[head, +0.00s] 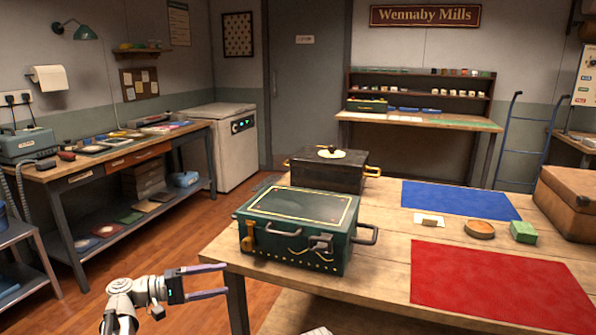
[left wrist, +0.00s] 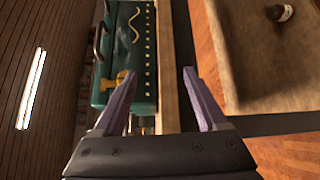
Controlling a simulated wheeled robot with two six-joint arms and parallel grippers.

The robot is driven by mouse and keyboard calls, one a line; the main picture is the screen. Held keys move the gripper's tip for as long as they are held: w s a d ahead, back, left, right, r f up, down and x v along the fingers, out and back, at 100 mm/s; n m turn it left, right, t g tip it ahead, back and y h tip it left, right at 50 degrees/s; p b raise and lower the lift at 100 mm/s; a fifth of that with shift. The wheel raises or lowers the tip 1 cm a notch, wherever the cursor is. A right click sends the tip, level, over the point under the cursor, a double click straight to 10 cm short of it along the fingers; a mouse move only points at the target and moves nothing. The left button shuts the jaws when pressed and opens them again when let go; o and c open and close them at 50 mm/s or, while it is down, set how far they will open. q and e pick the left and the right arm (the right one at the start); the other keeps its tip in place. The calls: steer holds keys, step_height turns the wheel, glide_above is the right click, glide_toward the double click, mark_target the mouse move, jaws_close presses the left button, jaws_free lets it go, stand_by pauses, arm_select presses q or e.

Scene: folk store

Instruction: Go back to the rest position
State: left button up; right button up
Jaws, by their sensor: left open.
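My left gripper (head: 222,281) is in the head view at the lower left, off the table's left front corner. Its two purple fingers are spread apart with nothing between them. The left wrist view also shows this open gripper (left wrist: 158,85), with the green chest (left wrist: 125,55) beyond its fingers. In the head view the green chest (head: 290,268) stands shut near the table's left end, to the right of the gripper and apart from it. My right gripper is not in view; a small pale part at the bottom edge is too cut off to tell.
The wooden table (head: 385,280) holds a black chest (head: 318,172), a blue mat (head: 455,201), a red mat (head: 500,285), a green block (head: 523,232), a round wooden box (head: 480,229) and a brown case (head: 570,205). A workbench (head: 110,158) stands left. Floor (head: 180,245) between them is clear.

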arm_select(q)
steer(key=s+d+f+m+g+y, duration=0.3)
steer(key=s+d+f+g+y, duration=0.4)
steer(key=d+f, duration=0.6)
steer(key=s+d+f+m+y, duration=0.1)
steer(key=s+f+m+y, duration=0.3)
steer(key=s, duration=0.3)
steer(key=s+d+f+m+y, duration=0.1)
steer(key=s+f+m+y, duration=0.1)
steer(key=s+f+y, duration=0.3)
step_height(320, 180, up, 30)
steer(key=s+y+p, duration=0.1)
steer(key=p, duration=2.7)
steer(key=shift+s+t+y, duration=0.15)
steer(key=shift+t+y, duration=0.15)
steer(key=shift+t, duration=0.1)
steer(key=shift+f, duration=0.15)
